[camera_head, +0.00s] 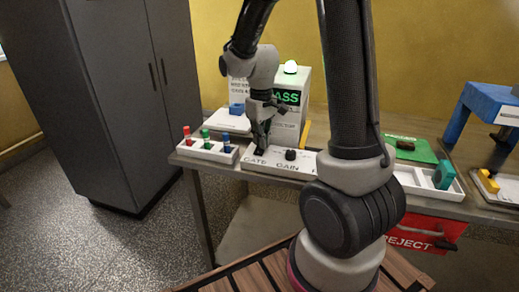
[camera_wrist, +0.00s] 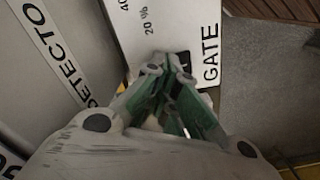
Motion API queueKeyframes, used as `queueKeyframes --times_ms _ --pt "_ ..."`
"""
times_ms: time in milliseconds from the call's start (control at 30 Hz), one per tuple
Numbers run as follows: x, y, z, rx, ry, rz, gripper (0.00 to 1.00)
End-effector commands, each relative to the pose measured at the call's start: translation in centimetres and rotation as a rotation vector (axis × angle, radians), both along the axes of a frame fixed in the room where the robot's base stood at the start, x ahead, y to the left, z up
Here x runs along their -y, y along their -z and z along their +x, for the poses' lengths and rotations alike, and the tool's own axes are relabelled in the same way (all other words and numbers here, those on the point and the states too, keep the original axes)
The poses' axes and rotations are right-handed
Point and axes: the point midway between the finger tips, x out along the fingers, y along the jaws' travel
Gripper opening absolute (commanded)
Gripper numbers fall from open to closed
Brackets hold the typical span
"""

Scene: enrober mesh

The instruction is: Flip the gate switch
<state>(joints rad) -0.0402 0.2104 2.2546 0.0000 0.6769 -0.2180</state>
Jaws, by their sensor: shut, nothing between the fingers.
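The white control panel (camera_head: 274,162) lies near the table's front edge, with the words GATE and GAIN on it. In the wrist view the panel (camera_wrist: 158,22) carries the GATE label (camera_wrist: 210,52). My gripper (camera_head: 262,143) points down over the GATE end of the panel. In the wrist view the gripper (camera_wrist: 172,72) is shut and holds nothing, its tips beside the GATE label. A small dark patch shows at the tips, possibly part of the gate switch. The switch is otherwise hidden by my fingers; I cannot tell its position or whether I touch it.
A black knob (camera_head: 291,155) stands above GAIN. A white rack (camera_head: 208,149) with red, green and blue pieces is left of the panel. A red REJECT bin (camera_head: 425,233) hangs below the table at right.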

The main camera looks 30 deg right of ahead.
Motion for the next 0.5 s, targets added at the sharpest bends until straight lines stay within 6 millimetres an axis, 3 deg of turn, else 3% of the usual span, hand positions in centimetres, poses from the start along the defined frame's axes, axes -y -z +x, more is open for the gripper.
queueKeyframes --times_ms 500 --pt "0.0 0.54 0.0 0.0 0.0 0.0 0.0"
